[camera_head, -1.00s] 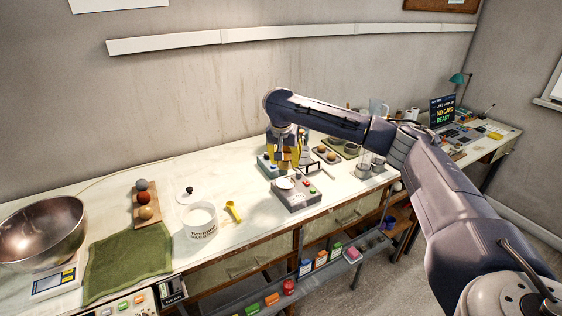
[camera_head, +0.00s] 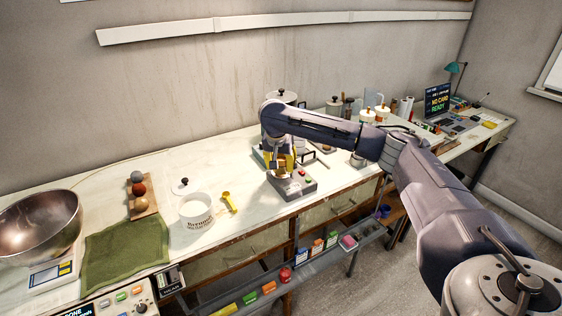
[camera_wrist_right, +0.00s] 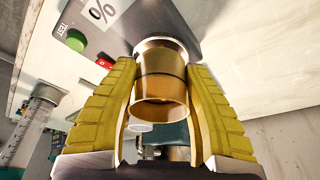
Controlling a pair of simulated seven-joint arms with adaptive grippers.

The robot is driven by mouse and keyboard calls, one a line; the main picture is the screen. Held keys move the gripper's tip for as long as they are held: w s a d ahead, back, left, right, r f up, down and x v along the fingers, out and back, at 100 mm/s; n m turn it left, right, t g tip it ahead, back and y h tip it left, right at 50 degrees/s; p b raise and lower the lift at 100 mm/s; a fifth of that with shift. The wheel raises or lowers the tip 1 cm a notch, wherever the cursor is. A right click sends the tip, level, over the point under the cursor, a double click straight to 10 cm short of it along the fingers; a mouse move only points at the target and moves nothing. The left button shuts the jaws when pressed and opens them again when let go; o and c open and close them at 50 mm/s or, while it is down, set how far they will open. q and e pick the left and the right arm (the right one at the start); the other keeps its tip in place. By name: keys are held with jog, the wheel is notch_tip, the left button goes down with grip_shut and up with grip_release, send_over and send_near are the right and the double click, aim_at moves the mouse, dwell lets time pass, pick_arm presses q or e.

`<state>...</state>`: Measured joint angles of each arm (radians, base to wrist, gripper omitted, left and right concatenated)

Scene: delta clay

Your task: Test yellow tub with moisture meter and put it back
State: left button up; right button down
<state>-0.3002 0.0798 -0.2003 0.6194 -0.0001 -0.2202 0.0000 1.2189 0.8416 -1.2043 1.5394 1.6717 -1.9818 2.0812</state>
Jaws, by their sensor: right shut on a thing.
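The moisture meter (camera_head: 297,188) is a grey box at the bench's front edge. In the right wrist view its grey face (camera_wrist_right: 185,18) shows a green TEST button, a red switch and a "%" label. My right gripper (camera_head: 281,168) is over the meter, pointing down. Its yellow-padded fingers (camera_wrist_right: 163,105) are shut on a shiny, brass-yellow tub (camera_wrist_right: 160,88), one finger on each side. The tub's far end is at the meter's round receptacle; I cannot tell whether it rests there or hovers. My left gripper is not in view.
A white container (camera_head: 196,213), yellow scoop (camera_head: 229,202) and round lid (camera_head: 184,187) lie left of the meter. Farther left are a green cloth (camera_head: 125,252) and metal bowl (camera_head: 38,228). Jars stand behind my right arm. Bench between scoop and meter is clear.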

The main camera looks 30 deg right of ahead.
jog(key=shift+f, duration=0.7)
dwell(0.6)
jog(key=c, duration=0.6)
grip_release()
jog(key=shift+r, duration=0.1)
